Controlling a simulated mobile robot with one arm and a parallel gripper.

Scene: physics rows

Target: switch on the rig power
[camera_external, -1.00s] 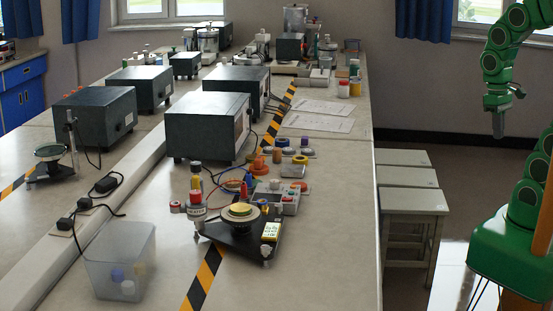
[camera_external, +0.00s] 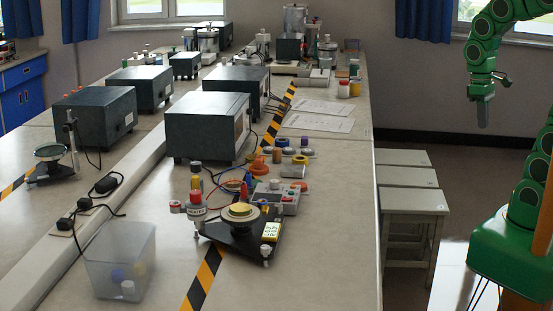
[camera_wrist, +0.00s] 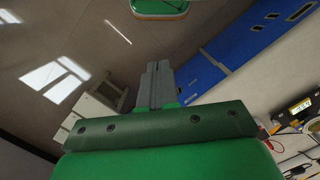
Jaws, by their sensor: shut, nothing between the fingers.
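The rig (camera_external: 232,240) is a dark flat base with a round yellow-topped disc, on the front part of the long bench. A yellow meter (camera_external: 271,232) stands at its right side. Just behind is a grey control box (camera_external: 290,205) with small coloured knobs; which part is the power switch is too small to tell. My gripper (camera_external: 484,125) hangs fingers down, right of the bench, above the floor and well away from the rig. In the wrist view, its grey fingers (camera_wrist: 158,68) are together and empty. A lit display (camera_wrist: 300,106) shows at that view's right edge.
A translucent bin (camera_external: 118,262) stands at the front left of the bench. A dark instrument box (camera_external: 207,125) is behind the rig. Red and blue wires lie near the control box. Stools (camera_external: 415,202) stand along the bench's right side, below my arm.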

